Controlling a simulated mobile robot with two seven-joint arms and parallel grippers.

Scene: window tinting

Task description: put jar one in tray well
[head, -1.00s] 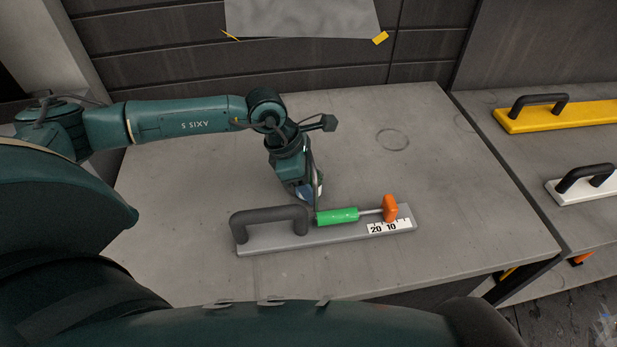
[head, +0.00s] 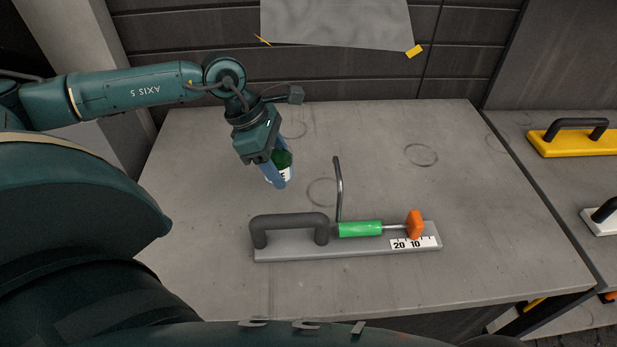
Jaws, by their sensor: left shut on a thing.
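My left gripper (head: 277,181) is shut on a small jar (head: 283,160), which has a dark green part and a white label with dark lettering. The blue fingers hide part of the jar. It appears held above the bench, left of and behind a grey base. My right gripper is not in view. I cannot make out a tray well in this view.
The grey base (head: 350,252) carries a dark handle (head: 290,221), a green cylinder (head: 360,229), an orange knob (head: 414,224) and an upright bent metal rod (head: 338,190). The bench (head: 480,190) is clear at back right. A yellow handled block (head: 575,143) lies on the right bench.

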